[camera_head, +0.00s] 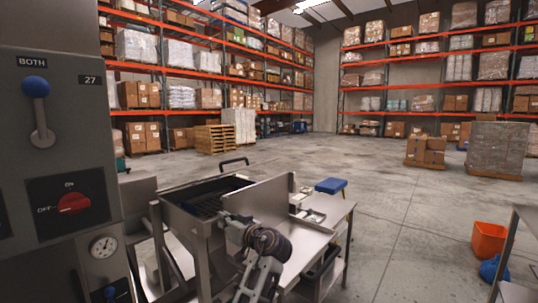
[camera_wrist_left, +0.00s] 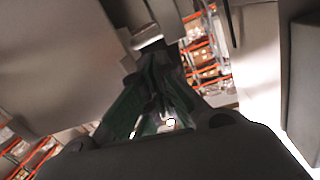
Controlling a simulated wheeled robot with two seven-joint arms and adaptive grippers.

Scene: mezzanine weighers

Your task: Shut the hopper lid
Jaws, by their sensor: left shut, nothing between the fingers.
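The steel hopper (camera_head: 170,213) stands on legs ahead of me, its top open over a dark grated inside. A flat grey panel, which looks like the hopper lid (camera_head: 268,201), stands raised along its right side. My left gripper (camera_head: 236,226) is in front of this panel's lower near part; I cannot tell whether it touches. In the left wrist view its fingers (camera_wrist_left: 154,58) are together with nothing held, and grey metal surfaces are close by. My right gripper is not in view.
A control cabinet (camera_head: 55,150) with a blue-knobbed lever and red switch stands close on the left. A steel bench (camera_head: 318,228) adjoins the hopper's right, with a blue stool (camera_head: 331,185) behind. An orange bin (camera_head: 488,240) stands right. Open floor lies between.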

